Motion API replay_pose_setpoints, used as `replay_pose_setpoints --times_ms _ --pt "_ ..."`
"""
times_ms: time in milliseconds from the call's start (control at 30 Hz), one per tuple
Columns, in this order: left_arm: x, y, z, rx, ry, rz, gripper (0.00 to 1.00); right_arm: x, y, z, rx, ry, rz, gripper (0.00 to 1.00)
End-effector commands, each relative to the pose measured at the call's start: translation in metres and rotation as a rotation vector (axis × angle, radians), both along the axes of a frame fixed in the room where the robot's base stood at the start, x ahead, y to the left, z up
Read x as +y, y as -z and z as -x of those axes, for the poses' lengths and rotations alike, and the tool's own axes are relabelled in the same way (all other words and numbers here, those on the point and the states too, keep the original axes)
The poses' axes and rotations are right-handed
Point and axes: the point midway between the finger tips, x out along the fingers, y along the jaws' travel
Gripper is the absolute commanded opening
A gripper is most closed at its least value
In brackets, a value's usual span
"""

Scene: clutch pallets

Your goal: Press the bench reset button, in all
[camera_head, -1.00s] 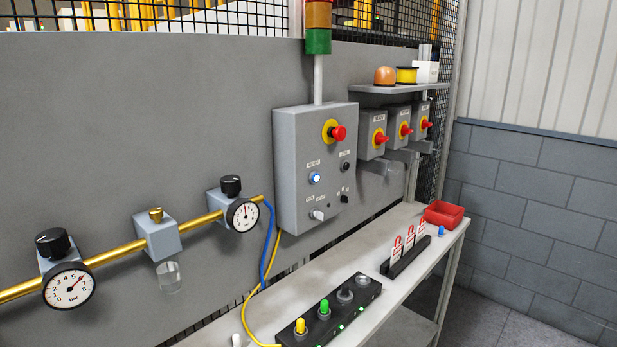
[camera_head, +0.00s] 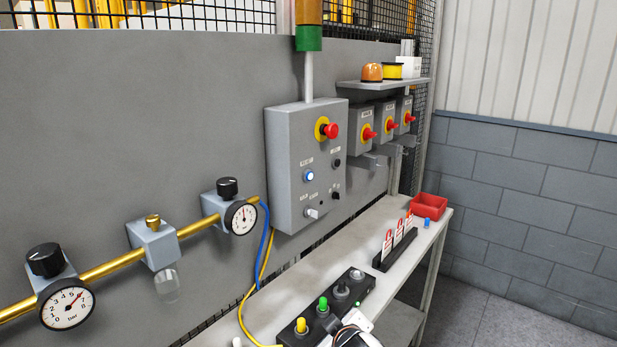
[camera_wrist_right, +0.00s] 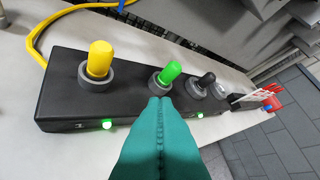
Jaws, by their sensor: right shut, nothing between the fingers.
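A black button box (camera_head: 290,335) lies on the bench with a yellow, a green, a black and a pale knob in a row. A grey wall panel (camera_head: 290,140) carries a lit blue button (camera_head: 309,175) and a red mushroom button (camera_head: 331,131). Labels are unreadable. My left gripper is not in view.
Tag holders (camera_head: 395,248) and a red bin (camera_head: 429,205) stand farther along the bench. Red-handled switch boxes (camera_head: 362,135) hang under a shelf (camera_head: 385,84). A yellow cable (camera_wrist_right: 45,40) runs behind the button box. Gauges (camera_head: 67,305) line a brass pipe at left.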

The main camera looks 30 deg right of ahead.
Motion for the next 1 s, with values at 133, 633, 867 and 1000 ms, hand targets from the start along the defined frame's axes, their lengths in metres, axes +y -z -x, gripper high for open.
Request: replay_pose_setpoints --times_ms 133,633,867,1000 --pt "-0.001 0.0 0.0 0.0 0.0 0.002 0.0 -0.03 -0.058 -0.043 -0.14 0.002 0.1 0.0" --pt "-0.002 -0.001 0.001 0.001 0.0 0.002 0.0 -0.105 -0.234 -0.108 -0.484 0.042 0.365 0.0" --pt "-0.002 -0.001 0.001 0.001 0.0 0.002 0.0 -0.113 -0.253 -0.111 -0.518 0.048 0.393 0.0" --pt "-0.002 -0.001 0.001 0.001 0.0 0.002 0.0 -0.113 -0.253 -0.111 -0.518 0.048 0.393 0.0"
